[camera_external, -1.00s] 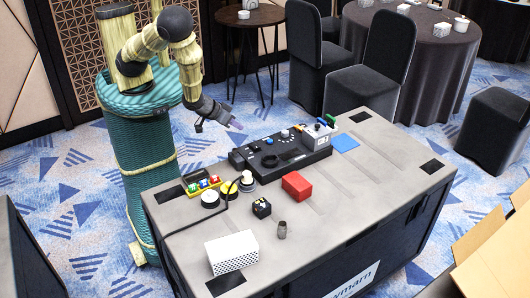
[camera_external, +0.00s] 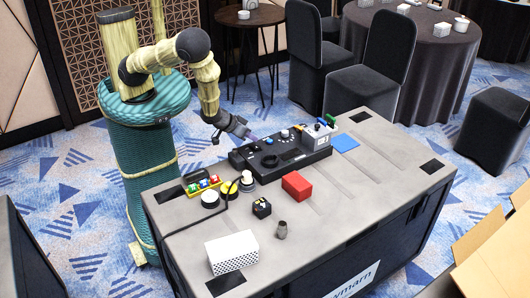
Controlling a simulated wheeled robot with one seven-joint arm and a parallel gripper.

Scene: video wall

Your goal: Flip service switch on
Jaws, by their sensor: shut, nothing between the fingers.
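A black control panel (camera_external: 292,155) lies on the grey workbench (camera_external: 330,225), with several small knobs, buttons and a light-coloured box (camera_external: 317,137) at its right end. I cannot tell which small part is the service switch. My gripper (camera_external: 253,137) is shut and empty. Its purple-tinted tips point down and right at the panel's back left edge, by the small parts there. I cannot tell whether the tips touch the panel.
The right part of the bench is mostly clear.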

